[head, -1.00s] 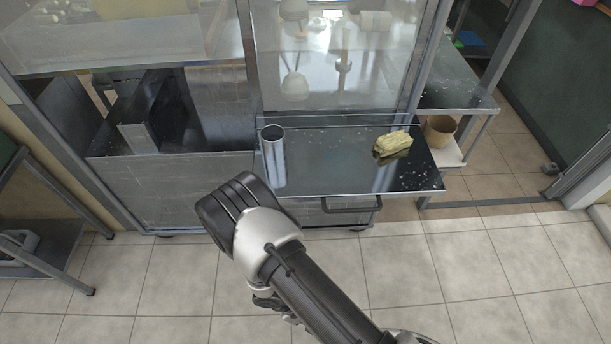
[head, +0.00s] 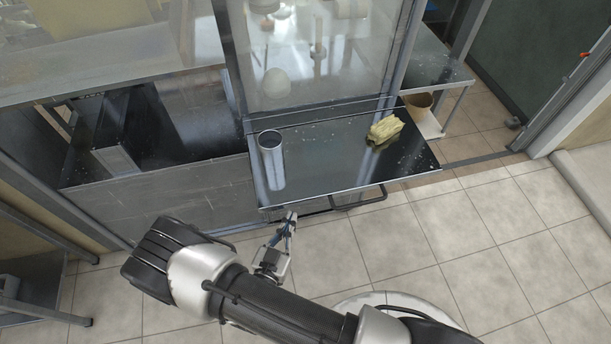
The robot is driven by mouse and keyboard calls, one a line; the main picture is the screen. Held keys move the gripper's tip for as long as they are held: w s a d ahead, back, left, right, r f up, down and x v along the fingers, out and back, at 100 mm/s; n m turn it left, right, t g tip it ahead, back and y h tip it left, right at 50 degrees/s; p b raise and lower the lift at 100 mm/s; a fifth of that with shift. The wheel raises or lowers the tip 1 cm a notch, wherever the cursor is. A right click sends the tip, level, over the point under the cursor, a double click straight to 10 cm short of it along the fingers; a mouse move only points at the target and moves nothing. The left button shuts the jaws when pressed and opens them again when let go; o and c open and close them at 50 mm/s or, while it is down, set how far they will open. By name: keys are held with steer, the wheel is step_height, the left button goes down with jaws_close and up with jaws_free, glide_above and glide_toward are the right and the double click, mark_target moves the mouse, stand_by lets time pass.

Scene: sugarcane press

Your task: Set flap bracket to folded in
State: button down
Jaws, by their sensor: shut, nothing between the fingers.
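The flap (head: 330,165) is a dark, glossy shelf that sticks out level from the front of the glass-fronted counter. A dark looped bar (head: 360,200) shows under its front edge, right of the middle; it looks like the flap bracket, standing out, but most of it is hidden below the flap. My gripper (head: 291,216) is shut and empty, just under the flap's front edge, left of the dark bar and apart from it. I cannot tell whether its tips touch anything under the flap.
A metal cup (head: 272,158) stands on the flap at the left, and a pale yellow bundle (head: 385,129) lies at the right. The counter's metal front (head: 165,200) is to the left. The tiled floor (head: 470,240) in front is free.

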steer(key=d+r+b+x, duration=0.1)
steer(key=r+b+x, duration=0.1)
steer(key=x, duration=1.2)
steer(key=shift+s+h, duration=0.2)
steer(key=shift+h, duration=0.2)
steer(key=shift+d+r, duration=0.1)
steer(key=shift+r, duration=0.05)
